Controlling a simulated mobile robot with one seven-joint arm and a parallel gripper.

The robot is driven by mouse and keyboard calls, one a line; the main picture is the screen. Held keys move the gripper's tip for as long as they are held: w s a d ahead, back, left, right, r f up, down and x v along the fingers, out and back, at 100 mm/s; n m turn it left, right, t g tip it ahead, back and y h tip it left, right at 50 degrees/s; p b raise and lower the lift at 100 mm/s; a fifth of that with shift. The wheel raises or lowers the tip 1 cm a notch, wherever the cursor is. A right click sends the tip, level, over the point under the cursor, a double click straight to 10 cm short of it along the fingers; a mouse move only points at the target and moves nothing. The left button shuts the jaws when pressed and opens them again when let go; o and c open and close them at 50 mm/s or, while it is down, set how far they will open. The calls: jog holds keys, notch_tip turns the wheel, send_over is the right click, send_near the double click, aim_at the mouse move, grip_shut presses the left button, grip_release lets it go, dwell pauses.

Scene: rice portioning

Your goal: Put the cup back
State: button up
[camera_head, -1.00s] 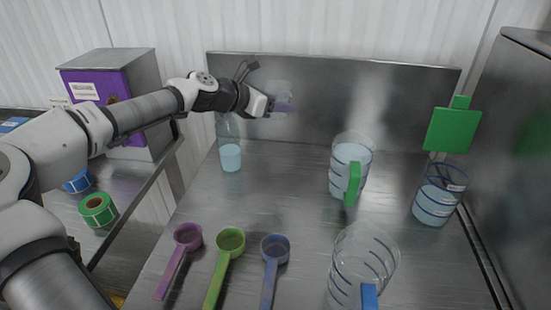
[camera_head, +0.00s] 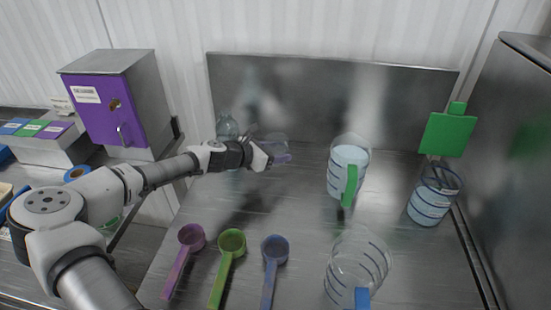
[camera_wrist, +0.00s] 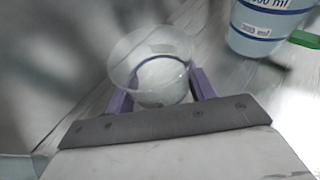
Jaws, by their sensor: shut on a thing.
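My gripper (camera_head: 279,158) has purple fingers and is shut on a small clear cup (camera_head: 277,143), held above the back middle of the steel table (camera_head: 290,205). In the wrist view the cup (camera_wrist: 153,75) sits between the two purple fingers (camera_wrist: 161,92), its round mouth toward the camera. It looks empty, though the clear walls make this hard to tell.
Right of my gripper stands a green-handled measuring jug (camera_head: 348,165). A blue-handled jug (camera_head: 357,265) is at the front, and another jug (camera_head: 434,195) near a green board (camera_head: 447,134) at right. Purple, green and blue scoops (camera_head: 231,243) lie at the front left.

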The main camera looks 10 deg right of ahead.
jog(key=shift+f+p, duration=0.5)
jog(key=shift+f, duration=1.45)
jog(key=shift+f, duration=0.15)
jog(key=o, duration=1)
jog(key=shift+o, duration=0.2)
jog(key=shift+a+r, duration=0.15)
jog(key=shift+r, duration=0.05)
jog(key=b+v, duration=0.3)
jog(key=v, duration=0.7)
jog(key=shift+s+a+b, duration=0.2)
jog(key=shift+a+b, duration=0.05)
jog(key=shift+b, duration=0.15)
jog(key=shift+s+a+r, duration=0.25)
jog(key=shift+a+r, duration=0.15)
jog(key=shift+a, duration=0.05)
